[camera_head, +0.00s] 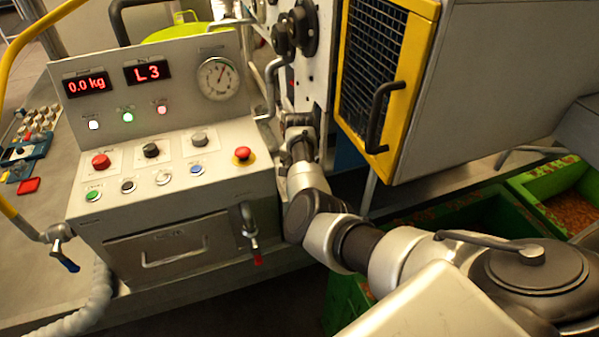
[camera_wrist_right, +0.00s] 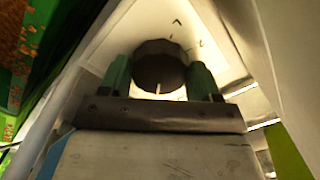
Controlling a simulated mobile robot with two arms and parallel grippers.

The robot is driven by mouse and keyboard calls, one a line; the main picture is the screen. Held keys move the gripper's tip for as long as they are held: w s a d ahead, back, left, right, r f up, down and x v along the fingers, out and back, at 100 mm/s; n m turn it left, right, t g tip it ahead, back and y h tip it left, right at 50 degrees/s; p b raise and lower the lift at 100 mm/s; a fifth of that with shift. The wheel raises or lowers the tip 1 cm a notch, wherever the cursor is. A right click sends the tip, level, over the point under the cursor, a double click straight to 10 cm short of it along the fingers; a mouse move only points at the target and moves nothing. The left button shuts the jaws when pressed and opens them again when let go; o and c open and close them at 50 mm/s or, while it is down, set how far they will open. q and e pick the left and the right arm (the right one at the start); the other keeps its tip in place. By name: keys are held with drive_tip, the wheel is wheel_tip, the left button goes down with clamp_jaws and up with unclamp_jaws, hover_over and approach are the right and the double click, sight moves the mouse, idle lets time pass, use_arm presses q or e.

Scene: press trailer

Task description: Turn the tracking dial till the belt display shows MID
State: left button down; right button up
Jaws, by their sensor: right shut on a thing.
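The belt display (camera_head: 148,71) on the console shows red characters reading L 3. In the right wrist view, a round dark dial (camera_wrist_right: 160,62) sits on a pale plate with small marks, and a light pointer line shows at its lower edge. My right gripper (camera_wrist_right: 160,78) is shut on this dial, with one green finger on each side. In the head view my right arm reaches to the upright panel beside the console, where the gripper (camera_head: 298,130) is small and the dial cannot be made out. My left gripper is not in view.
The console (camera_head: 170,205) carries a 0.0 kg display (camera_head: 87,84), a gauge (camera_head: 218,78), several knobs and buttons, and a red mushroom button (camera_head: 242,153). A yellow-framed mesh door (camera_head: 377,75) with a black handle stands close right of my arm. Green crates (camera_head: 540,185) stand lower right.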

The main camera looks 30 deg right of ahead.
idle(0.3)
drive_tip(key=o, duration=0.9)
wheel_tip(320, 180, up, 11)
drive_tip(key=shift+f+b, duration=0.1)
drive_tip(key=shift+b, duration=0.5)
